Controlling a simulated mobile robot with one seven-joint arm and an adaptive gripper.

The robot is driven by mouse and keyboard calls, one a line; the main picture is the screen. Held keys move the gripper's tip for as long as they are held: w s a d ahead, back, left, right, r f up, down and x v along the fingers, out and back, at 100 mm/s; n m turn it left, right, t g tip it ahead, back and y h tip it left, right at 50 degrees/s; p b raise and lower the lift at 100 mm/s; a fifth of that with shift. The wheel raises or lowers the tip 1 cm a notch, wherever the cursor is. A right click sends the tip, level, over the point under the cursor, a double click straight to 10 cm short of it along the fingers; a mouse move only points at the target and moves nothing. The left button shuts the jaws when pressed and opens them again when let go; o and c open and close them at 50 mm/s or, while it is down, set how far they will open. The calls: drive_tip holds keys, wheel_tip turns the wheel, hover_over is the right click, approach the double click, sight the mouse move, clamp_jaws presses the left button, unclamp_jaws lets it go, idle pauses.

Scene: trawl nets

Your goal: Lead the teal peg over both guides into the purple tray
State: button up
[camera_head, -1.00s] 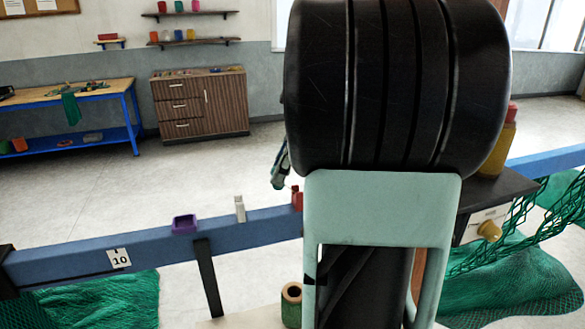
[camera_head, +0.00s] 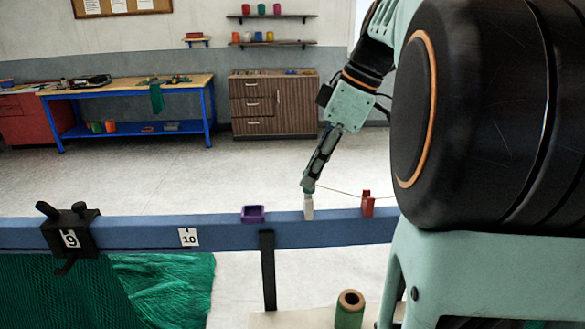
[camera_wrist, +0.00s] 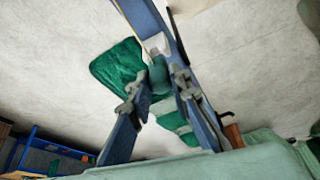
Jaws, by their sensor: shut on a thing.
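My gripper (camera_head: 309,182) points down over the blue rail and is shut on the teal peg (camera_wrist: 158,76), seen between the fingers in the wrist view. The white guide (camera_head: 308,208) stands on the rail just below the gripper; its pale top also shows beyond the peg in the wrist view (camera_wrist: 156,43). The red guide (camera_head: 367,205) stands to the right. A thin tan cord (camera_head: 345,193) runs from the gripper rightward to the red guide; I cannot tell exactly how it sits there. The purple tray (camera_head: 252,214) is on the rail to the left.
Green net (camera_head: 165,285) hangs below. A green spool (camera_head: 350,308) stands in front. Rail between tray and white guide is clear.

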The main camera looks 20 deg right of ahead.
drive_tip(key=shift+w+a, duration=0.55)
drive_tip(key=shift+a, duration=1.15)
drive_tip(key=shift+w+a, duration=0.55)
drive_tip(key=shift+a, duration=1.2)
drive_tip(key=shift+w+a, duration=0.55)
drive_tip(key=shift+a, duration=1.15)
drive_tip(key=shift+a+f+b, duration=0.15)
drive_tip(key=shift+f+b, duration=0.15)
drive_tip(key=shift+b, duration=0.2)
drive_tip(key=shift+f+b, duration=1.65)
drive_tip(key=shift+f, duration=0.45)
drive_tip(key=shift+f, duration=0.15)
drive_tip(key=o, duration=0.9)
drive_tip(key=v, duration=1.2)
drive_tip(key=shift+w, duration=0.15)
